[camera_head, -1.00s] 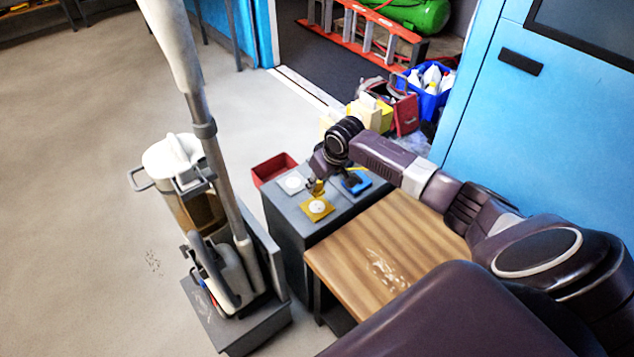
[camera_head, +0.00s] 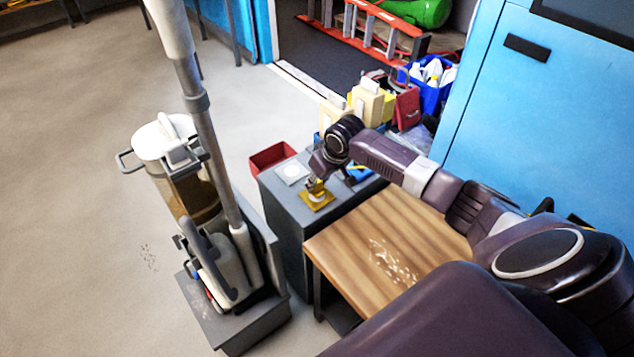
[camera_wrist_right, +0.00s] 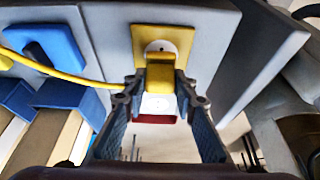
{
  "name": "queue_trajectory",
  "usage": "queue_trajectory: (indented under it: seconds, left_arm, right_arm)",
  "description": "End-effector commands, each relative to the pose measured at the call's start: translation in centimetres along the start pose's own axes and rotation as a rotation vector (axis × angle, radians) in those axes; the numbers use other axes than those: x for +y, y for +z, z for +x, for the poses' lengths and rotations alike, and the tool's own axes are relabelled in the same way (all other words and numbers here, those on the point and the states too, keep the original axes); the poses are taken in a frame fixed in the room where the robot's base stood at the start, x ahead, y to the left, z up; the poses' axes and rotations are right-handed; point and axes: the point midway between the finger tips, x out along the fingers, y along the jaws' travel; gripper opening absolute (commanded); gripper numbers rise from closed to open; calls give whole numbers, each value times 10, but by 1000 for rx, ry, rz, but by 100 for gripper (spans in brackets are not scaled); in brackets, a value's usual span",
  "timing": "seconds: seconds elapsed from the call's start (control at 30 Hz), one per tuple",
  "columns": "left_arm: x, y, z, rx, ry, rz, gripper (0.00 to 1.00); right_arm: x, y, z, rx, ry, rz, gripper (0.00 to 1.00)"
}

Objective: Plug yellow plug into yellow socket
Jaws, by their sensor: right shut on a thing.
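The yellow socket (camera_head: 317,204) is a square yellow plate with a round pale face on top of the grey cabinet. The wrist view shows its plate (camera_wrist_right: 139,40) and part of the face behind the plug. My right gripper (camera_head: 318,184) is directly over this socket. In the wrist view the right gripper (camera_wrist_right: 160,85) is shut on the yellow plug (camera_wrist_right: 160,73), which lines up with the socket and hides the lower part of its face. I cannot tell whether the plug touches or enters the socket. A yellow cord (camera_wrist_right: 60,73) runs left. My left gripper is not in view.
A white socket plate (camera_head: 291,171) lies left of the yellow one on the grey cabinet (camera_head: 283,215). A blue item (camera_head: 361,173) sits to the right, partly behind my arm. A wooden table (camera_head: 350,245) adjoins the cabinet; a vacuum (camera_head: 190,190) stands left and a red bin (camera_head: 268,157) behind.

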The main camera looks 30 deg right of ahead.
Motion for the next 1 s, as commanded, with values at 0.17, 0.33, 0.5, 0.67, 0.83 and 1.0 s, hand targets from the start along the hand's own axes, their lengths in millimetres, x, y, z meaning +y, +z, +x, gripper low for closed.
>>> queue_trajectory:
  seconds: [0.17, 0.33, 0.5, 0.67, 0.83, 1.0]
  left_arm:
    - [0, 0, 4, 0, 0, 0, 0]
    - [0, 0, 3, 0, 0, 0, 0]
    - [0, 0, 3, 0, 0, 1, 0]
    - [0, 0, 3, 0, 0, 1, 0]
    - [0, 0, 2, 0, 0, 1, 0]
    - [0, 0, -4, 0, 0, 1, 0]
  right_arm:
    - [0, 1, 3, 1, 0, 0, 4]
    - [0, 1, 2, 1, 0, 0, 4]
    - [0, 1, 2, 1, 0, 0, 4]
    - [0, 1, 2, 1, 0, 0, 4]
    - [0, 1, 2, 0, 0, 1, 4]
    - [-1, 1, 1, -1, -1, 1, 4]
